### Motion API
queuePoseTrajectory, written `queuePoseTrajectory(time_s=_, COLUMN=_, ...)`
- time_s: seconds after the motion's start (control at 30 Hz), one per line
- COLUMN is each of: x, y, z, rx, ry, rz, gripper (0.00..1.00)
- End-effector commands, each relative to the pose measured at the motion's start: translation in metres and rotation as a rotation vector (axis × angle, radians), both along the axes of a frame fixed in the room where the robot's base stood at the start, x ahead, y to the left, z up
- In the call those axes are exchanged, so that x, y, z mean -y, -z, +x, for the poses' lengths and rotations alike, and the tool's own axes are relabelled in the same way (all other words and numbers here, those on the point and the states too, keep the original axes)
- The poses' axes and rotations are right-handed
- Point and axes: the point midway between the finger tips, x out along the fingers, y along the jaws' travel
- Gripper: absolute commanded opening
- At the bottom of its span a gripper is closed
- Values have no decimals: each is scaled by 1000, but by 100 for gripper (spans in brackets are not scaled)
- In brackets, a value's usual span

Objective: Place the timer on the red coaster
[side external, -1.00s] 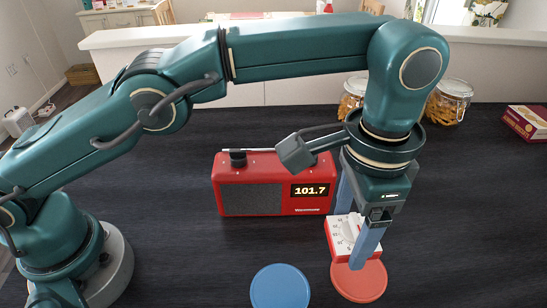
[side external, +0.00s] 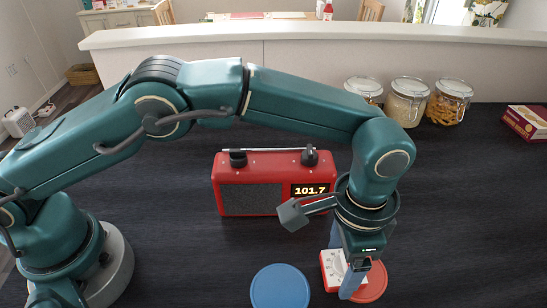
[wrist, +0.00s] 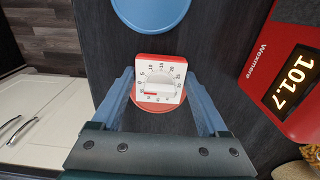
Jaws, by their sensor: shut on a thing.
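The timer (side external: 331,270) is a small red block with a white dial face. In the wrist view the timer (wrist: 160,72) lies between my two blue fingers. My gripper (side external: 344,264) is shut on it, pointing down, and the gripper (wrist: 160,80) also shows in the wrist view. The red coaster (side external: 376,284) lies flat on the dark counter, partly hidden by the timer and fingers. The timer overlaps the coaster (wrist: 151,109) off-centre, reaching past its edge on the blue-coaster side. I cannot tell whether the timer touches the coaster.
A blue coaster (side external: 280,288) lies left of the timer. A red radio (side external: 265,185) reading 101.7 stands behind. Several glass jars (side external: 408,100) and a dark red box (side external: 526,122) stand at the back. The counter to the right is clear.

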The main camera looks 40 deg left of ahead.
Motion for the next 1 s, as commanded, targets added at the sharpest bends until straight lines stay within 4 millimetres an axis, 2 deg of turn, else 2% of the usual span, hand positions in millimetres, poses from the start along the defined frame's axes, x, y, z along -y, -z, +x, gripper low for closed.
queuePoseTrajectory(time_s=0.33, x=0, y=3, z=0, rx=1, ry=0, rz=-1, gripper=1)
queuePoseTrajectory(time_s=0.37, x=0, y=3, z=0, rx=1, ry=0, rz=-1, gripper=85)
queuePoseTrajectory(time_s=0.4, x=0, y=3, z=0, rx=1, ry=0, rz=-1, gripper=100)
queuePoseTrajectory(time_s=0.73, x=0, y=-2, z=0, rx=2, ry=0, rz=-2, gripper=100)
queuePoseTrajectory(time_s=1.0, x=1, y=-45, z=2, rx=6, ry=-1, rz=-5, gripper=100)
